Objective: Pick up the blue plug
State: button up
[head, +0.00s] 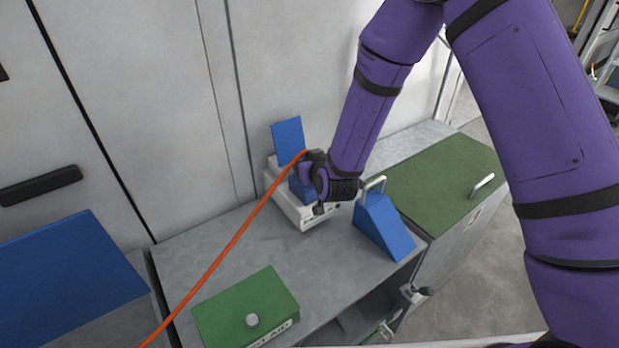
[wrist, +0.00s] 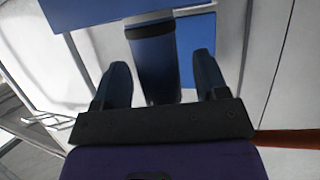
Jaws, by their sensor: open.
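The blue plug (wrist: 156,75) appears in the wrist view as a dark blue rounded body with a black band near its top. My gripper (wrist: 160,65) is open, with one finger on each side of the plug and visible gaps between. In the head view my gripper (head: 309,178) is at the white device (head: 307,216) on the grey bench. A small blue part (head: 301,191) shows beside it there, mostly hidden by my gripper. I cannot tell whether the fingers touch the plug.
An orange cable (head: 232,244) runs from beside my gripper down to the lower left. A blue upright panel (head: 288,139) stands behind the device. A blue wedge with a handle (head: 382,226) stands to the right. A green box (head: 247,308) is in front.

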jog(key=shift+c, duration=0.5)
jog(key=c, duration=1.1)
jog(key=shift+o, duration=0.2)
jog(key=shift+r, duration=0.15)
